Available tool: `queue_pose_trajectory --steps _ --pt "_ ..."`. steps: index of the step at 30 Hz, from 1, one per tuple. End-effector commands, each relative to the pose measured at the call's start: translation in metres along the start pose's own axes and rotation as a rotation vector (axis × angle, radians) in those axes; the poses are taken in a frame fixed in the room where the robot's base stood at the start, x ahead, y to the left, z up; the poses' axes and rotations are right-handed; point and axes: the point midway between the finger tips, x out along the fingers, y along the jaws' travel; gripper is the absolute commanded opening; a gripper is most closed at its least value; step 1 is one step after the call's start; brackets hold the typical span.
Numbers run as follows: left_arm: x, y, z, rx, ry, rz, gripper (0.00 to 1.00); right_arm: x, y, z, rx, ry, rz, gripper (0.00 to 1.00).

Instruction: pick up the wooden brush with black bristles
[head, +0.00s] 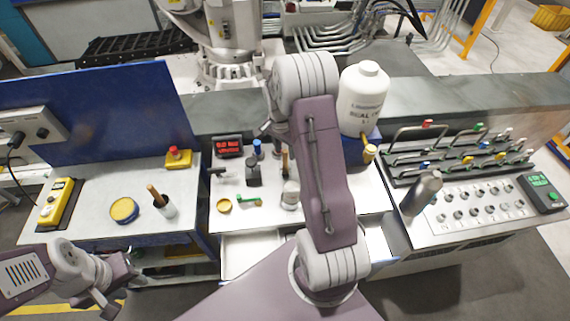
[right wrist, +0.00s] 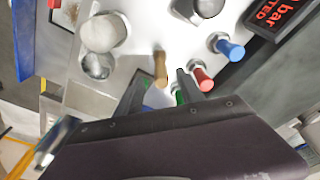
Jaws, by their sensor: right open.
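A brown wooden handle (head: 285,160) stands on the middle bench beside my right arm; black bristles cannot be made out. A similar upright wooden handle (right wrist: 160,68) shows in the right wrist view, just beyond my right gripper (right wrist: 163,92). Another wooden handle (head: 154,193) with a dark part leans out of a white cup (head: 165,208) on the left bench; I cannot tell which is the brush. My left gripper (head: 107,286) is at the lower left, away from both; its opening is unclear.
A dark cylinder (head: 254,172), a green item (head: 248,199) and a red display (head: 228,146) are on the middle bench. A large white bottle (head: 362,97) stands behind my right arm. A blue-capped item (right wrist: 230,47) and a red-capped one (right wrist: 202,78) are close to the right fingers.

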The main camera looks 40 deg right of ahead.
Motion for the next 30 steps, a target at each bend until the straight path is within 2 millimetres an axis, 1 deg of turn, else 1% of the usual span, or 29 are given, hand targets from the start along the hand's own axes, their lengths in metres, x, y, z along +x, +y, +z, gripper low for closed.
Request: queue_pose_trajectory --steps 1,3,5,7,11,12,15,18,22,23,24,26,27,30 --pt "-0.003 0.0 0.0 0.0 0.0 0.0 0.36 0.004 0.0 0.0 0.0 -0.001 0.002 0.45" --pt "-0.003 0.0 0.0 0.0 0.0 0.0 0.36 0.008 0.0 0.0 0.0 0.0 0.0 0.45" --pt "-0.003 0.0 0.0 0.0 0.0 0.0 0.36 0.009 0.0 0.0 0.001 0.0 -0.001 0.45" --pt "-0.008 0.0 -0.001 0.0 0.0 0.0 0.36 0.013 0.0 0.0 0.001 -0.001 0.001 0.45" --pt "-0.021 0.001 -0.002 0.0 0.0 0.0 0.36 0.035 -0.001 0.0 -0.001 -0.003 0.003 0.45" --pt "-0.022 0.0 -0.002 0.0 0.0 0.0 0.36 0.044 -0.001 0.0 0.0 -0.002 0.002 0.45" --pt "-0.023 0.001 -0.002 0.0 0.0 0.0 0.36 0.057 -0.001 0.0 0.001 -0.001 0.001 0.45" --pt "-0.022 0.001 -0.002 0.0 0.0 0.0 0.36 0.061 -0.002 0.0 0.001 0.001 -0.002 0.45" --pt "-0.022 0.001 -0.002 0.0 0.0 0.0 0.36 0.061 -0.002 -0.001 0.001 0.001 -0.003 0.45" --pt "-0.022 0.001 -0.002 0.0 0.0 0.0 0.36 0.061 -0.002 -0.001 0.001 0.001 -0.002 0.4" --pt "-0.022 0.001 -0.002 0.0 0.0 0.0 0.36 0.061 -0.002 -0.001 0.001 0.001 -0.002 0.29" --pt "-0.022 0.001 -0.002 0.0 0.0 0.0 0.36 0.061 -0.002 -0.001 0.001 0.001 -0.002 0.12" --pt "-0.022 0.001 -0.002 0.0 0.0 0.0 0.36 0.061 -0.002 -0.001 0.001 0.001 -0.002 0.01" --pt "-0.022 0.001 -0.002 0.0 0.0 0.0 0.36 0.06 -0.002 -0.001 0.001 0.001 -0.002 0.0"
